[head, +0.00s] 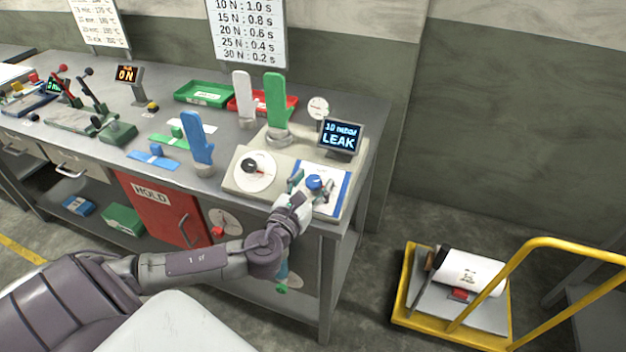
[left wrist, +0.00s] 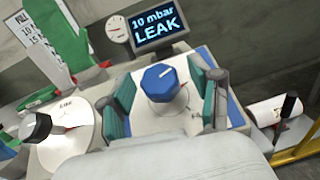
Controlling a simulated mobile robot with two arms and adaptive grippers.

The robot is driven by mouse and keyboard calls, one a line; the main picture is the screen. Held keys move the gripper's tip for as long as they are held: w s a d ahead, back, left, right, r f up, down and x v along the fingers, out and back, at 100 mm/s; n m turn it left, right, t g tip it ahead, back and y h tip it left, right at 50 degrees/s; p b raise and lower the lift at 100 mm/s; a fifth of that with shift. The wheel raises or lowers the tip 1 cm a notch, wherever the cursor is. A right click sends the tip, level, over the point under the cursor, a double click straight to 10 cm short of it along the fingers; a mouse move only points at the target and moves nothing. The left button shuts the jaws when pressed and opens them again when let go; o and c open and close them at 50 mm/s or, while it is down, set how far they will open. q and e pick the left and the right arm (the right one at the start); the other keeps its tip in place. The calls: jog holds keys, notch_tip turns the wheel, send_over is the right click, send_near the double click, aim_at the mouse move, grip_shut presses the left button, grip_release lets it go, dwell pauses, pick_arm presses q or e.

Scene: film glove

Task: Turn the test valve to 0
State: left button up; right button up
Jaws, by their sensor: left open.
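The test valve is a blue knob (head: 314,182) with a white pointer line, on a white plate with a blue border at the right end of the bench. In the left wrist view the blue knob (left wrist: 160,82) sits between the fingers of my left gripper (left wrist: 167,92), which are apart on both sides of it. In the head view my left gripper (head: 311,186) is at the knob, fingers open. The display (head: 340,138) behind it reads "10 mbar LEAK". The marks around the knob are too small to read. My right gripper is not in view.
A black knob on a white dial (head: 253,170) is left of the valve. A small gauge (head: 318,107) and green, white and blue hand forms (head: 277,104) stand nearby. A yellow cart (head: 405,290) is on the floor at the right.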

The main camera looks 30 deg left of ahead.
pick_arm(q)
jog(key=shift+w, duration=0.1)
jog(key=c, duration=1.2)
jog(key=shift+o, duration=0.2)
jog(key=shift+y, duration=0.3)
jog(key=n+y+p, duration=0.2)
jog(key=n+y, duration=0.1)
jog(key=shift+r+n+g, duration=0.15)
jog(key=shift+n+g, duration=0.15)
jog(key=shift+g, duration=0.1)
jog(key=n+g+y+p, duration=0.1)
jog(key=n+y, duration=0.1)
jog(key=n+g+y+p, duration=0.1)
jog(key=n, duration=0.1)
jog(key=shift+d+n+g+y, duration=0.15)
jog(key=shift+n+g+y, duration=0.25)
jog(key=n+g+y+p, duration=0.2)
jog(key=n+g+y, duration=0.1)
jog(key=n+g, duration=0.1)
jog(key=shift+n+g, duration=0.3)
jog(key=shift+n, duration=0.4)
jog(key=shift+n+g+y+p, duration=0.4)
jog(key=shift+n+g+p, duration=0.5)
jog(key=shift+n+g, duration=0.9)
jog(key=shift+n, duration=0.3)
